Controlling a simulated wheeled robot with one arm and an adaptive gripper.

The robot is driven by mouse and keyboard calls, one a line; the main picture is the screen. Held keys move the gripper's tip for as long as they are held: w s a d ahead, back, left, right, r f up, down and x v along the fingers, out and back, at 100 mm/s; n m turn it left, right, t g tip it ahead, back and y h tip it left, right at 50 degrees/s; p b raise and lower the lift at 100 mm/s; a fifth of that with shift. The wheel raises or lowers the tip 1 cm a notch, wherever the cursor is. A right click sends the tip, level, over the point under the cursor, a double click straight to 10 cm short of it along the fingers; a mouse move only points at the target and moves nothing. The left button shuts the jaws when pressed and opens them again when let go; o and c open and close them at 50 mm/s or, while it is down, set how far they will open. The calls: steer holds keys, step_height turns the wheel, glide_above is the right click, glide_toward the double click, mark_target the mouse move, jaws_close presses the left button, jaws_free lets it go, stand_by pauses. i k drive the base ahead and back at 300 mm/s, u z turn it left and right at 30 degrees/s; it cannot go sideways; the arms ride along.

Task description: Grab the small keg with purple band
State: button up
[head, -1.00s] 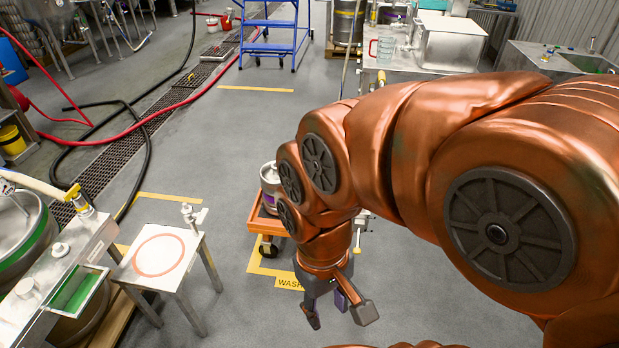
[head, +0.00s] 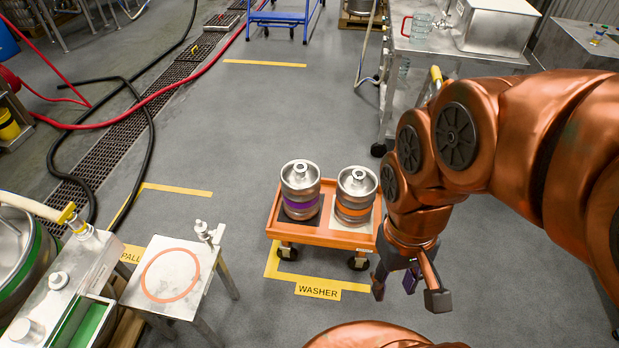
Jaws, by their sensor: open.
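The small keg with the purple band (head: 301,190) stands upright on the left side of an orange cart (head: 320,236), on a dark pad. A second small keg with an orange band (head: 355,194) stands upright beside it on the right, on a light pad. My gripper (head: 408,293) is open and empty, pointing down to the right of the cart's front corner. It is apart from both kegs. My arm comes in from the right and covers the cart's right edge.
A small steel table with a red ring (head: 205,248) stands left of the cart. A floor sign reading WASHER (head: 318,290) lies in front of the cart. Black hose (head: 148,150) and red hose (head: 150,98) run along the left. The floor behind the cart is clear.

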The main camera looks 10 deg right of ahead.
mark_target(300, 179)
steer(key=u, duration=0.45)
steer(key=i, duration=0.9)
steer(key=u, duration=0.7)
